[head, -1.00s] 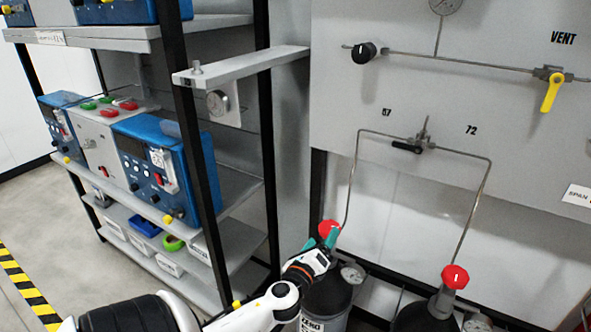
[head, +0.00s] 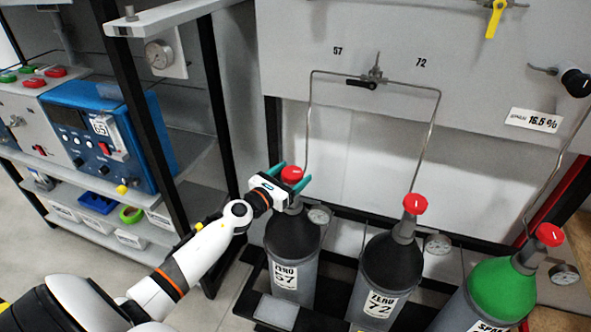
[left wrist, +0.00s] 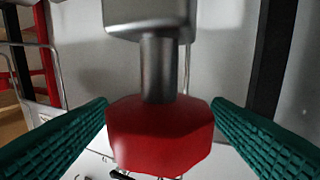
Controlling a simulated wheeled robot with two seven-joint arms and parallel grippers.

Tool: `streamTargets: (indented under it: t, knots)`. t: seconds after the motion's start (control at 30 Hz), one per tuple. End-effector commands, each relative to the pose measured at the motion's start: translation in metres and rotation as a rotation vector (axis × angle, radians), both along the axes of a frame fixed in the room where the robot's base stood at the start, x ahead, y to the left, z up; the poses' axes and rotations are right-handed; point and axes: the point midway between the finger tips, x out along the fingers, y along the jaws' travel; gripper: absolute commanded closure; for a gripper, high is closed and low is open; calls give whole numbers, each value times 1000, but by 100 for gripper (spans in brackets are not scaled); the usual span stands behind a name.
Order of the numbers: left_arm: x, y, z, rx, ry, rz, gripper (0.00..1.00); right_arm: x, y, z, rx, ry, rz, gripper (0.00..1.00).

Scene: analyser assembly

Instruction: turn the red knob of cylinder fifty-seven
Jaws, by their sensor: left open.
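Cylinder fifty-seven (head: 290,250) is the dark-topped grey cylinder at the left of the row, labelled ZERO 57. Its red knob (head: 291,174) sits on top of the valve. My left gripper (head: 292,177) is at the knob, one teal finger on each side of it. In the left wrist view the red knob (left wrist: 160,135) lies between the two teal fingers (left wrist: 160,132). The fingers are open, and a gap shows on each side of the knob at its upper part. The grey valve stem (left wrist: 158,68) runs up from the knob in that view. My right gripper is not in view.
Cylinder 72 (head: 385,270) with its own red knob (head: 415,204) stands to the right. A green-topped cylinder (head: 502,288) is further right. A steel pipe (head: 308,125) rises just behind the knob. A shelf with a blue instrument (head: 100,135) stands at left.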

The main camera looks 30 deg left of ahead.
Motion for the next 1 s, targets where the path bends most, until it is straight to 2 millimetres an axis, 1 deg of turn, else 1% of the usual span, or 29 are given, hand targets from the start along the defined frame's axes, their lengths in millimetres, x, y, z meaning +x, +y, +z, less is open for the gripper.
streamTargets:
  t: [0.03,0.1,0.2,0.5,0.57,0.7,0.8,1.0]
  knots:
    - [7,-1,0,-2,-1,1,27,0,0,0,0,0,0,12]
    - [14,-2,0,-2,-1,0,27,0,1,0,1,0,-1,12]
    - [19,-2,0,-1,0,0,27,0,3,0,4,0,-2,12]
    - [21,-3,-1,-1,1,-1,27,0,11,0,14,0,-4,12]
    - [21,-3,-1,-1,1,-1,35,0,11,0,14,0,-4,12]
    - [21,-3,-1,-1,0,0,58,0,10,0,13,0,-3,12]
    - [21,-3,-1,-1,0,0,71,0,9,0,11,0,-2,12]
    - [21,-3,1,-2,1,15,71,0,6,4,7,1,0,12]
